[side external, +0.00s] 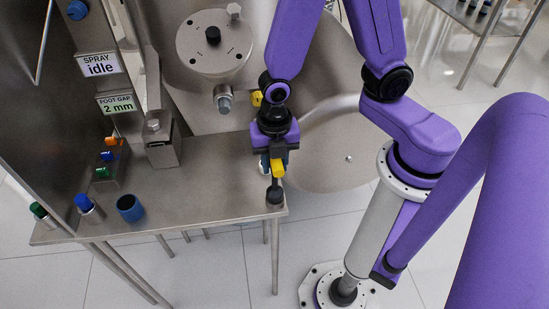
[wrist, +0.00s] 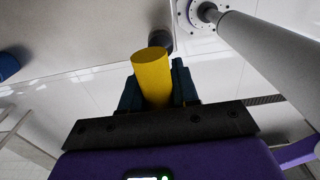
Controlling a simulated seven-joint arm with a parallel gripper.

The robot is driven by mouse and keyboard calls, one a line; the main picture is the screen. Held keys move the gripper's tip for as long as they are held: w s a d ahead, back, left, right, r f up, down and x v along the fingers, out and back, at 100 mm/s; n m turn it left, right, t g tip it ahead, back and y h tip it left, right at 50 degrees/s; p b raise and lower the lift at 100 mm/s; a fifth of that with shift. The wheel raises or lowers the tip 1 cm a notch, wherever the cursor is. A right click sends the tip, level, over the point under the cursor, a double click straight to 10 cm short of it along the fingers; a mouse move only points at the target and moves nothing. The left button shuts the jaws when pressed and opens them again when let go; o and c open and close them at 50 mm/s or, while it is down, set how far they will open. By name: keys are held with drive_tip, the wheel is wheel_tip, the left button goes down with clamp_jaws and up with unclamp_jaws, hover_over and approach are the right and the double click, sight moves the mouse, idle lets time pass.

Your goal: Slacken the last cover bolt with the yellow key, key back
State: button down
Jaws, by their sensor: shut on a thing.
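My gripper (side external: 274,160) points down near the right front corner of the steel table and is shut on the yellow key (side external: 278,168). In the wrist view the key's yellow round end (wrist: 152,75) sits between the two dark fingers. A small dark cup-like holder (side external: 275,196) stands at the table corner just below the key; I cannot tell whether the key touches it. Smaller dark spots on the cover are too small to read.
A blue cup (side external: 130,208) and several coloured knobs and buttons stand on the left of the table (side external: 215,190). Labels read "SPRAY idle" (side external: 99,64) and "FOOT GAP 2 mm" (side external: 116,104). A yellow part (side external: 257,98) shows behind my wrist. The middle tabletop is clear.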

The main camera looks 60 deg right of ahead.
drive_tip(key=shift+f, duration=1.05)
drive_tip(key=c, duration=0.8)
unclamp_jaws()
drive_tip(key=shift+f, duration=0.15)
wheel_tip(320, 180, up, 22)
drive_tip(key=f, duration=0.1)
drive_tip(key=s+d+f+m, duration=0.1)
drive_tip(key=s+d+m, duration=0.1)
drive_tip(key=s+m, duration=0.1)
drive_tip(key=s+d+f+m, duration=0.2)
drive_tip(key=s+d+m, duration=0.1)
drive_tip(key=m, duration=0.3)
drive_tip(key=s+d+f+m, duration=0.2)
drive_tip(key=s+m, duration=0.2)
drive_tip(key=m, duration=0.1)
drive_tip(key=shift+s+d, duration=0.2)
drive_tip(key=shift+s, duration=0.1)
